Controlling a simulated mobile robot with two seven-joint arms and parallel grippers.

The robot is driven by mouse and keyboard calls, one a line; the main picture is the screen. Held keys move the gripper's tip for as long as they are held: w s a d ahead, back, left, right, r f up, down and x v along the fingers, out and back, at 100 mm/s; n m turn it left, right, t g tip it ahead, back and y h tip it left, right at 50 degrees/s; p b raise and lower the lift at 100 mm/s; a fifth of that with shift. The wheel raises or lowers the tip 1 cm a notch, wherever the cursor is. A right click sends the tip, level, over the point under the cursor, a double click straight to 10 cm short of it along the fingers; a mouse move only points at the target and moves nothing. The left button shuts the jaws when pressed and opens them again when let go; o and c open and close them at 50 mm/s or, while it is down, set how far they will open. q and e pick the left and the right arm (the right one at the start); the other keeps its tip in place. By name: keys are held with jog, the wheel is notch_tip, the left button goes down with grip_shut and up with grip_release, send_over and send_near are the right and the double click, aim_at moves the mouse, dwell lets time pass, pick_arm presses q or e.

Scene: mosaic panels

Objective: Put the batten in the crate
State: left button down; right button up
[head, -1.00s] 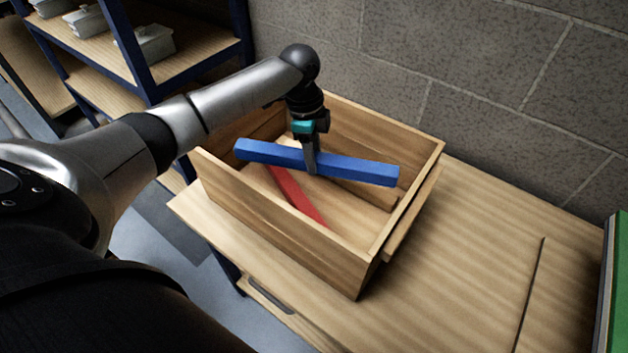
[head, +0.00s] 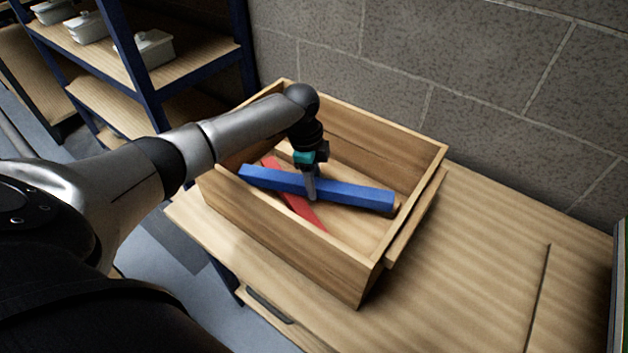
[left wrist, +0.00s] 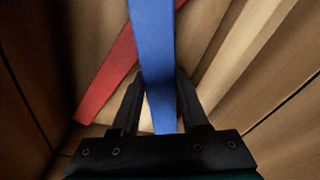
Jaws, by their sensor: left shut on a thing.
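A long blue batten (head: 350,194) is inside the wooden crate (head: 292,247), level with or below its rim. My left gripper (head: 311,194) points down into the crate and is shut on the batten near its middle. In the left wrist view the batten (left wrist: 153,50) runs between the two fingers (left wrist: 160,110). A red strip (head: 303,211) lies on the crate floor and crosses under the batten. It also shows in the left wrist view (left wrist: 105,85). I cannot tell whether the batten touches the red strip. My right gripper is not in view.
The crate stands on a wooden table (head: 470,270), which is clear to the right. A grey block wall (head: 480,90) rises behind. A blue-framed shelf (head: 150,95) with several white lidded dishes (head: 150,48) stands at the left.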

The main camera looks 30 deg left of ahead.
pick_arm(q)
jog(key=shift+c, duration=2.1)
grip_release()
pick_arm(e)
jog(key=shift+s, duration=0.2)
pick_arm(q)
jog(key=shift+r, duration=0.1)
